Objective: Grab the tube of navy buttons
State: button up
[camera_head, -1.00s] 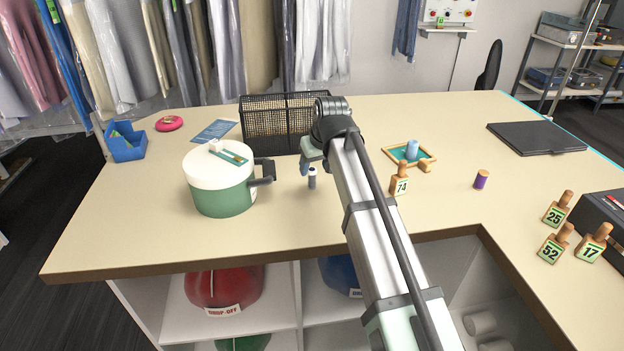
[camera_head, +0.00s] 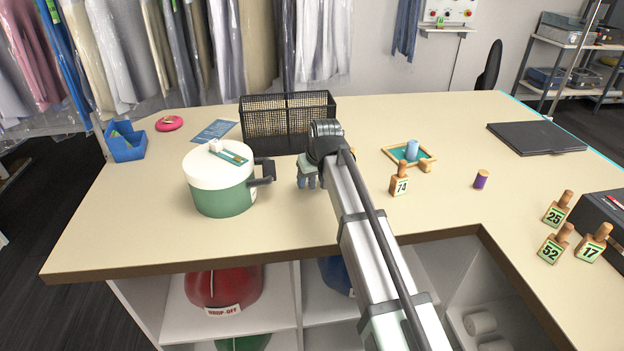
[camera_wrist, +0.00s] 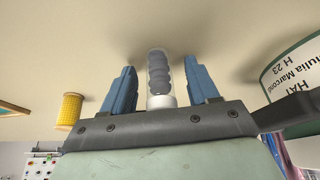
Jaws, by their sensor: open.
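The tube of navy buttons (camera_wrist: 158,75) shows in the wrist view as a clear tube of stacked dark discs with a white cap at the end nearer my gripper. In the wrist view my gripper (camera_wrist: 160,88) is open, with one blue finger on each side of the tube and a gap on both sides. In the head view my gripper (camera_head: 307,180) is low over the counter, right of the green pot, and its fingers hide the tube.
The green pot (camera_head: 222,195) with a white lid stands close on the left, its dark handle pointing toward my gripper. A black mesh basket (camera_head: 262,122) is behind. A yellow ribbed spool (camera_wrist: 69,110) stands to the left in the wrist view. Tag block 74 (camera_head: 399,186) is right of my arm.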

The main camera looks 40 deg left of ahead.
jog(key=c, duration=1)
jog(key=shift+r, duration=0.1)
jog(key=shift+c, duration=0.2)
